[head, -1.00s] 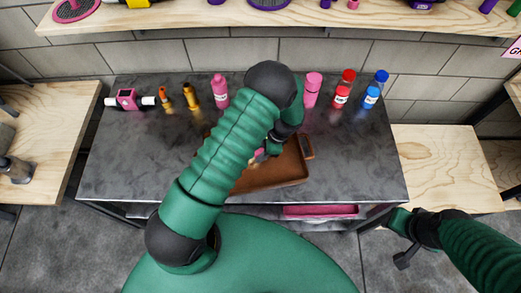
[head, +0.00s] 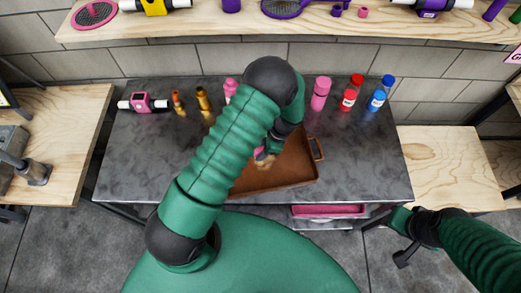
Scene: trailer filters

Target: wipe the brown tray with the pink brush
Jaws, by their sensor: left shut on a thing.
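The brown tray (head: 287,172) lies on the dark metal table in the middle of the head view. Its left part is hidden behind my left arm, and a handle shows at its right end. My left gripper (head: 265,155) is over the tray, shut on the pink brush (head: 259,153). Only a bit of pink and the pale bristles show, low at the tray's inside; I cannot tell whether the bristles touch it. My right gripper (head: 402,238) is at the lower right, away from the table, and its finger opening is not clear.
On the dark table (head: 365,170) stand a pink bottle (head: 321,93), a red bottle (head: 350,93), a blue bottle (head: 380,93), orange bottles (head: 203,104) and a pink device (head: 142,103). A pink tray (head: 328,211) sits below the tabletop. A wooden shelf (head: 200,27) runs above.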

